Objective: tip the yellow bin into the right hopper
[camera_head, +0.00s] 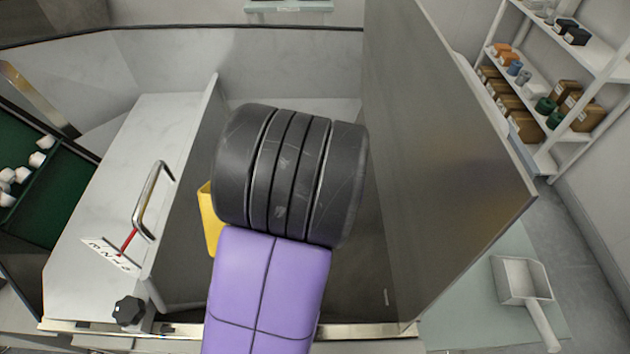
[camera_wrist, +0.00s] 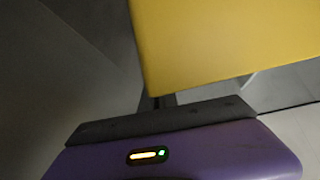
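The yellow bin (camera_head: 208,222) shows only as a strip at the left of my arm in the head view; my arm hides the rest. In the wrist view the yellow bin (camera_wrist: 230,42) fills the upper right, very close to my gripper (camera_wrist: 157,103), with its lower edge tilted. The purple gripper body with a dark pad shows there, but the fingers are hidden, so their grip cannot be told. A grey metal hopper (camera_head: 405,250) surrounds my arm, with a tall panel at the right. Whether this is the right hopper cannot be told, and its inside is mostly hidden.
A metal handle (camera_head: 148,195) with a red part stands on the pale ledge at left, above a black knob (camera_head: 128,311). A green tray (camera_head: 52,200) with white caps is far left. A scoop (camera_head: 522,280) lies right of the tall panel; shelves (camera_head: 580,60) stand behind.

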